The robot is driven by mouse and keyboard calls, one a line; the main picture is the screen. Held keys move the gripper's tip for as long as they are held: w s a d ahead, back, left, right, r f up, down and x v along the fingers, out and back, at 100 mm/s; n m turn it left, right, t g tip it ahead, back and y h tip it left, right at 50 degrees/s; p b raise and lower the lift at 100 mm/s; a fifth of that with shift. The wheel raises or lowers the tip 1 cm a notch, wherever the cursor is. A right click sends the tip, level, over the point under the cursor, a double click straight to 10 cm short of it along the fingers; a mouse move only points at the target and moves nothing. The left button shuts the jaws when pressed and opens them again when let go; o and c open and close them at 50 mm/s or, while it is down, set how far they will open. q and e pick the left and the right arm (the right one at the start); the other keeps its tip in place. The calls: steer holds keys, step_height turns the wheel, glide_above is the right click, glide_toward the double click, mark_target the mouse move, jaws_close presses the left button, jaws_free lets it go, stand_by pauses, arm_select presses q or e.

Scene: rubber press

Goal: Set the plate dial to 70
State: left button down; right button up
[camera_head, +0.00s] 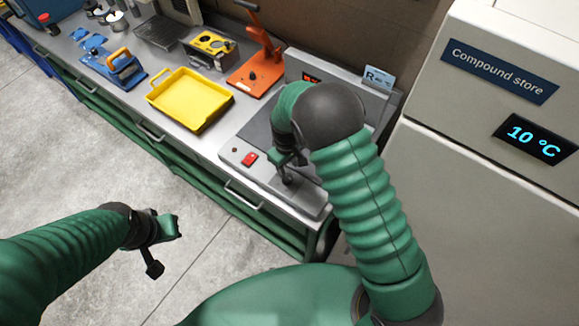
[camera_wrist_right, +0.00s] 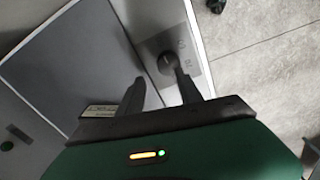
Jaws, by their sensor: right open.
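The plate dial (camera_wrist_right: 166,62) is a dark round knob on a grey marked panel, seen in the wrist view; its marks are too small to read surely. It belongs to the grey hot-plate unit (camera_head: 232,152) at the bench's right end. My right gripper (camera_wrist_right: 160,77) is open, its fingers pointing at the dial. The right fingertip overlaps the knob's edge in the picture; I cannot tell whether they touch. In the head view the right gripper (camera_head: 287,172) is over the unit's front right corner, partly hiding it. My left gripper (camera_head: 168,247) is open and empty over the floor.
A red switch (camera_head: 249,159) is on the unit's front; its display (camera_head: 310,77) is mostly hidden by my right arm. A yellow tray (camera_head: 190,98) and an orange press (camera_head: 257,70) stand left. The compound store cabinet (camera_head: 480,160) stands close on the right.

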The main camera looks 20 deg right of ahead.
steer(key=shift+w+a+r+p, duration=0.2)
steer(key=shift+r+p, duration=0.1)
steer(key=shift+r, duration=0.3)
steer(key=r, duration=0.1)
steer(key=a+r+p, duration=0.1)
steer(key=s+r+p, duration=0.1)
steer(key=r, duration=0.1)
steer(key=shift+a, duration=0.25)
steer(key=shift+r+p, duration=0.3)
steer(key=shift+p, duration=0.1)
arm_select(q)
steer(key=w+a+p+v, duration=0.1)
steer(key=w+p+v, duration=0.1)
steer(key=p+v, duration=0.6)
steer(key=shift+w+p+v, duration=0.4)
steer(key=shift+v, duration=2)
arm_select(e)
step_height(320, 180, up, 12)
steer(key=shift+f, duration=0.2)
